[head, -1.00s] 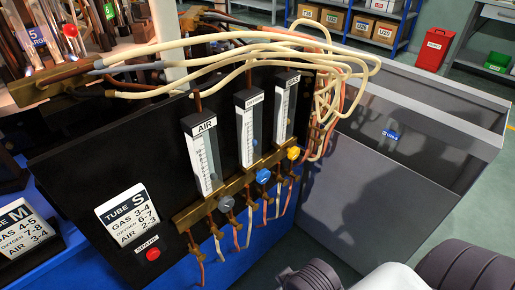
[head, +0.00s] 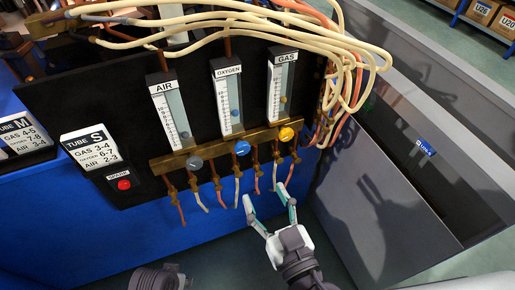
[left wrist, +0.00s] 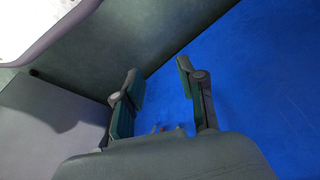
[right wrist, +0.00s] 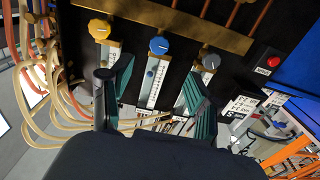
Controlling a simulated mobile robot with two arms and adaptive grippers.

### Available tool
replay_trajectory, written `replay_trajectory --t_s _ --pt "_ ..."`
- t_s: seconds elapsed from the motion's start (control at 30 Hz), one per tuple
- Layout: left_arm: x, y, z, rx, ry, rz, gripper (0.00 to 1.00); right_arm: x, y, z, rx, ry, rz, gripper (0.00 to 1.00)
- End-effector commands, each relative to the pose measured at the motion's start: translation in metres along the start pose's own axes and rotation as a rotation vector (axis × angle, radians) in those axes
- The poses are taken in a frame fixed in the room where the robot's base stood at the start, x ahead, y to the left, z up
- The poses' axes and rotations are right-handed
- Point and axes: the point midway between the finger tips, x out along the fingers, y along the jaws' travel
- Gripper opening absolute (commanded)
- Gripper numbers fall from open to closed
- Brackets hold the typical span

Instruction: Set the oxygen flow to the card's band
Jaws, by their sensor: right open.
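The oxygen flowmeter (head: 228,100) stands between the air flowmeter (head: 171,110) and the gas flowmeter (head: 281,85). Its float (head: 235,112) sits low in the tube; the exact reading is too small to tell. The blue knob (head: 242,147) is below it. The Tube S card (head: 90,147) reads gas 3-4, oxygen 6-7, air 2-3. My right gripper (head: 267,203) is open and empty, below and in front of the knobs. In the right wrist view the blue knob (right wrist: 159,45) shows beyond the spread fingers, apart from them. My left gripper (left wrist: 160,95) is open and empty, facing blue panelling.
The grey knob (head: 194,163) and yellow knob (head: 286,134) flank the blue one on a brass manifold (head: 222,148). Thin hoses hang beneath it. Cream hoses (head: 345,75) loop at the right. A red spark button (head: 124,184) is at the left. A grey cabinet (head: 385,200) stands right.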

Motion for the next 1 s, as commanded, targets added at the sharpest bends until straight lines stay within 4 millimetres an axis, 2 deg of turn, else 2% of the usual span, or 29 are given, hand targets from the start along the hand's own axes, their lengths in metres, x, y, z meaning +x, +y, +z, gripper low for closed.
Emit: replay_trajectory --t_s 0.3,0.53,0.73,1.0 --pt "0.037 0.002 0.020 0.004 -0.026 0.004 0.40 0.067 0.001 -0.004 -0.004 0.004 0.004 0.61" --pt "0.052 0.003 0.030 0.006 -0.033 0.005 0.40 0.107 0.002 -0.002 -0.003 0.001 0.005 0.61" --pt "0.057 0.004 0.034 0.006 -0.036 0.006 0.40 0.124 0.002 -0.001 0.000 -0.002 0.004 0.61" --pt "0.058 0.004 0.035 0.006 -0.037 0.006 0.40 0.126 0.002 0.000 0.000 -0.003 0.005 0.61"
